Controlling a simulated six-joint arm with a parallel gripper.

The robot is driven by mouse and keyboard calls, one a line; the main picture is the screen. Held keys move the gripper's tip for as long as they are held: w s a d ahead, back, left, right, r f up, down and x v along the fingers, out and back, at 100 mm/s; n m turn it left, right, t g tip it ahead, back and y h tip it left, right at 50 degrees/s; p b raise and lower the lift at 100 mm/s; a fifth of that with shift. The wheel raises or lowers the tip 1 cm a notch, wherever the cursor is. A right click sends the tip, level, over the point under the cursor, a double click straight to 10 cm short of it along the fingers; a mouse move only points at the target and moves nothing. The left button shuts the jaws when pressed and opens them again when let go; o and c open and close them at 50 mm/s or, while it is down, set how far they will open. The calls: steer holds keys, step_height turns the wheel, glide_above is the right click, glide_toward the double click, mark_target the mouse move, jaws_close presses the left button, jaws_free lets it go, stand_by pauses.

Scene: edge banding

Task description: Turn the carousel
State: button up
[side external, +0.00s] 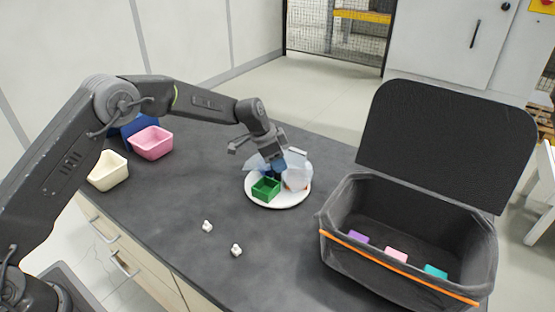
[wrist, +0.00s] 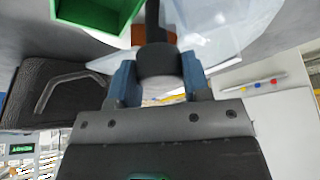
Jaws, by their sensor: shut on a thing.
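The carousel (side external: 280,206) is a round white turntable on the dark table. A green open box (side external: 266,189) sits on its front part and also shows at the top of the wrist view (wrist: 98,14). Clear, see-through pieces (side external: 298,172) stand on the carousel's right side, and another shows at its left. My gripper (side external: 279,165) is down over the carousel's middle. In the wrist view, its blue-tipped fingers (wrist: 158,76) are shut on a dark round knob (wrist: 156,62). The knob's base is partly hidden, and a brown-orange piece (wrist: 139,33) shows behind it.
An open black case (side external: 345,250) with an orange stripe stands at the right, its lid raised; purple, pink and teal pieces lie inside. Pink (side external: 151,143), cream (side external: 108,171) and blue bins stand at the left. Two small white pieces (side external: 207,226) lie in front on otherwise clear table.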

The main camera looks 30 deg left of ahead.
steer(key=c, duration=0.5)
steer(key=shift+o, duration=0.2)
steer(key=shift+m, duration=0.3)
steer(key=m+g+h, duration=0.1)
steer(key=m, duration=0.2)
steer(key=shift+m, duration=0.3)
steer(key=m+g, duration=0.1)
steer(key=m, duration=0.2)
steer(key=shift+m+g, duration=0.3)
steer(key=shift+g, duration=0.1)
steer(key=m+g, duration=0.1)
steer(key=m, duration=0.2)
steer(key=shift+m, duration=0.3)
steer(key=shift+m+g, duration=0.4)
steer(key=shift+m, duration=0.2)
steer(key=shift+s+m+g, duration=0.1)
steer(key=shift+m+g, duration=0.2)
steer(key=shift+m, duration=0.6)
